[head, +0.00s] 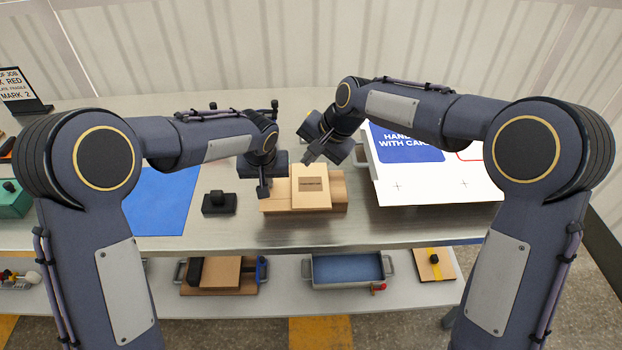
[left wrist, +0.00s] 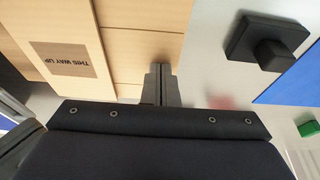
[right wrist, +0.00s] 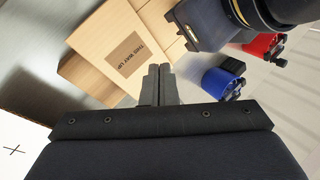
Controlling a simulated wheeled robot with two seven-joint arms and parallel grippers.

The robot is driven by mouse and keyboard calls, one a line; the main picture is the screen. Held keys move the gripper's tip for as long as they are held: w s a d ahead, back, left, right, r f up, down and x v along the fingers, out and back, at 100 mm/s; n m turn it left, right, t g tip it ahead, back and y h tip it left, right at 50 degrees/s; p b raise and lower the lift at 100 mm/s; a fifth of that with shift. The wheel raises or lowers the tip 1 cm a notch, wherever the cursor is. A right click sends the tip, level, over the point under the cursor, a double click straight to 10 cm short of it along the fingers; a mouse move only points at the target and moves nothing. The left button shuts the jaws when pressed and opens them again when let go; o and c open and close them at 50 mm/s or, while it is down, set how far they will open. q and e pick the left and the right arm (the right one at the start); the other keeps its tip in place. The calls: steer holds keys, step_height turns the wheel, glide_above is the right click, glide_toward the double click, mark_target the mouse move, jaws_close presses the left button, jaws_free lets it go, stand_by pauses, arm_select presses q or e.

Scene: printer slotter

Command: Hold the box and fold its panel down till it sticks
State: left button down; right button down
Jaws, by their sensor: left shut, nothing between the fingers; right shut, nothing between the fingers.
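The box is light brown cardboard (head: 335,190) and lies on the table in front of me. A paler panel (head: 311,199) with a brown "THIS WAY UP" label lies across its top; I cannot tell whether it is fully flat. My left gripper (head: 263,190) is shut and empty at the box's left side. In the left wrist view its fingertips (left wrist: 161,70) are close to the box edge (left wrist: 145,45). My right gripper (head: 308,158) is shut and empty above the far edge of the panel. The right wrist view shows its fingertips (right wrist: 158,72) close beside the labelled panel (right wrist: 108,40).
A black block with a knob (head: 219,203) and a blue mat (head: 165,205) are left of the box. A large white printed board (head: 440,190) lies to the right. Blue (right wrist: 218,82) and red (right wrist: 258,47) cylinders show beyond the box. A lower shelf holds trays.

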arm_select(q)
steer(key=shift+s+a+f, duration=0.1)
steer(key=shift+f, duration=0.2)
arm_select(e)
steer(key=v, duration=1.2)
arm_select(q)
steer(key=shift+r, duration=0.1)
arm_select(e)
steer(key=shift+r, duration=0.1)
